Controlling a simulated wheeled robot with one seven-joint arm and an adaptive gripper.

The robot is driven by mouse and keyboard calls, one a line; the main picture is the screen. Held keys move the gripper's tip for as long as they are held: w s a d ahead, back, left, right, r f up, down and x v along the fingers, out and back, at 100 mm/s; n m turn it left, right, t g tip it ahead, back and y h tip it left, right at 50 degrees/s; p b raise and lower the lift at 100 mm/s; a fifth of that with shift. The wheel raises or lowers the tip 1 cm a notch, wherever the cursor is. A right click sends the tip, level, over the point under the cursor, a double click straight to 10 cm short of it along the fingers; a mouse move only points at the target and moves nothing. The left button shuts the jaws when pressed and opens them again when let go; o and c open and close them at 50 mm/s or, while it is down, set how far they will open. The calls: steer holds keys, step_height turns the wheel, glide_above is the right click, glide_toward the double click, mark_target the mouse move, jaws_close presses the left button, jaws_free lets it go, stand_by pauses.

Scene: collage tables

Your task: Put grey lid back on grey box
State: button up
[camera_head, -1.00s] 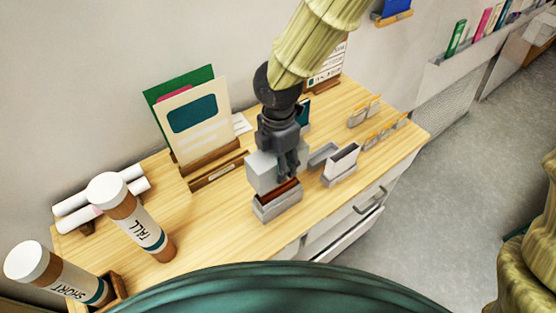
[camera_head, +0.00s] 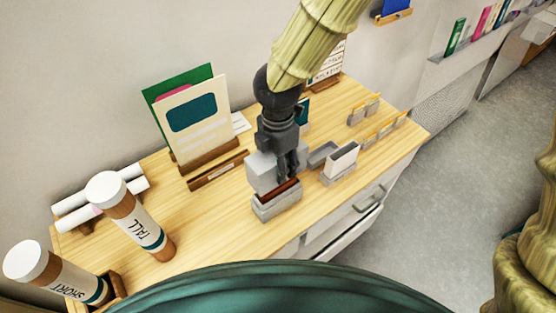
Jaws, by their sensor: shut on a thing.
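The grey box (camera_head: 277,207) stands on the wooden table top, near its front edge. Its top is uncovered and reddish-brown contents show inside. The light grey lid (camera_head: 261,173) is at the back of the box, tilted up, with its broad face toward me. My gripper (camera_head: 288,175) points down at the lid's right side and is shut on it. The fingers hide part of the lid and the box's back edge. I cannot tell whether the lid touches the box.
A small grey tray (camera_head: 321,154) and a holder with a white card (camera_head: 340,162) stand close to the right. A wooden stand with cards (camera_head: 196,120) is behind left.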

steer(key=shift+f+b, duration=0.85)
steer(key=shift+f, duration=1)
steer(key=shift+f, duration=0.45)
steer(key=shift+f+b, duration=1.2)
steer(key=shift+f, duration=0.65)
steer(key=o, duration=1.1)
step_height(320, 180, up, 12)
